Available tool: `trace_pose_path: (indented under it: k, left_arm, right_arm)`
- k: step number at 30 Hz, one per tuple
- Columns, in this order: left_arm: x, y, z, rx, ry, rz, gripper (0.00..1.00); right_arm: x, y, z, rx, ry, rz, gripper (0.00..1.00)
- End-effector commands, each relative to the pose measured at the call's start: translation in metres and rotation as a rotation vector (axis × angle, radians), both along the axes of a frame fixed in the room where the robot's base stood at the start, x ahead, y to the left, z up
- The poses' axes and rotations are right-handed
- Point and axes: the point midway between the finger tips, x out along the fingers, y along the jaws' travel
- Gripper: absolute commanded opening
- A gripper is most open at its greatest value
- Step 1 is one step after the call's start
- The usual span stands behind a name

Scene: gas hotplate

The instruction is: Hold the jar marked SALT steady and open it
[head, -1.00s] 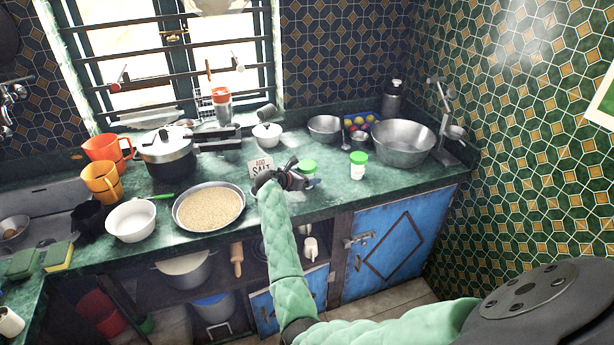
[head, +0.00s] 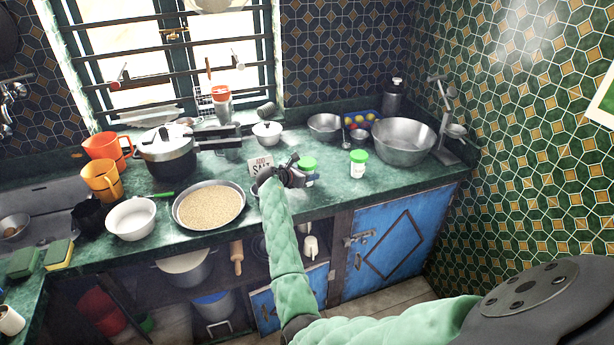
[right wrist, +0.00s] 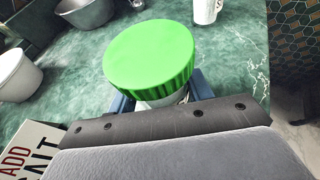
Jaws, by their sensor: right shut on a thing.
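A jar with a ribbed green lid (head: 308,163) stands on the counter behind my right gripper (head: 304,177). In the right wrist view its green lid (right wrist: 150,55) fills the middle, and only a little of the white body shows below it. The fingers of my right gripper are on both sides of the body, under the lid, shut on it. The lid is on. A second jar with a green lid (head: 358,165) stands to the right, apart. I cannot read a marking on either jar. A card reading ADD SALT (head: 260,164) stands just left. My left gripper is not in view.
A wide pan of grain (head: 209,205) lies to the left at the counter front. The counter (head: 400,182) around the second jar is clear.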

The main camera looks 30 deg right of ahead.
Motion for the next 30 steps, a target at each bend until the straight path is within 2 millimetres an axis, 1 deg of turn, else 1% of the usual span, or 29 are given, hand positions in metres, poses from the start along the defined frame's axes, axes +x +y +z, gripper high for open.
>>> trace_pose_path:
  k: [1, 3, 7, 8, 9, 15, 21, 27, 30]
  left_arm:
    - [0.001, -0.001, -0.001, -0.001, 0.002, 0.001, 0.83]
    - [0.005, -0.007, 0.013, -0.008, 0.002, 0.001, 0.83]
    - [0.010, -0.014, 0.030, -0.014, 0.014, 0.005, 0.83]
    - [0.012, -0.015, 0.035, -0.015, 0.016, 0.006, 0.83]
    - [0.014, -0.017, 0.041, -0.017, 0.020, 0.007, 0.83]
    - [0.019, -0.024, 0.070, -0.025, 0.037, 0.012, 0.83]
    - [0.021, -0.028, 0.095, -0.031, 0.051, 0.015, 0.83]
    - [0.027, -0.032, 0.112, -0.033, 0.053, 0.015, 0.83]
    - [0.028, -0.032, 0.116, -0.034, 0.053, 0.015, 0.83]
  right_arm:
    - [0.000, 0.000, 0.004, -0.001, -0.004, -0.001, 0.21]
    - [0.001, 0.000, 0.011, -0.001, -0.005, 0.000, 0.21]
    - [0.001, 0.000, 0.033, -0.002, -0.007, 0.000, 0.21]
    - [-0.003, -0.003, 0.037, -0.003, -0.007, -0.001, 0.21]
    - [-0.014, -0.008, 0.042, -0.003, -0.006, -0.003, 0.21]
    - [-0.052, -0.028, 0.068, -0.003, -0.005, -0.003, 0.21]
    - [-0.082, -0.043, 0.089, -0.002, -0.003, -0.001, 0.21]
    - [-0.099, -0.052, 0.102, -0.001, -0.004, 0.000, 0.21]
    - [-0.102, -0.054, 0.105, -0.001, -0.003, 0.000, 0.21]
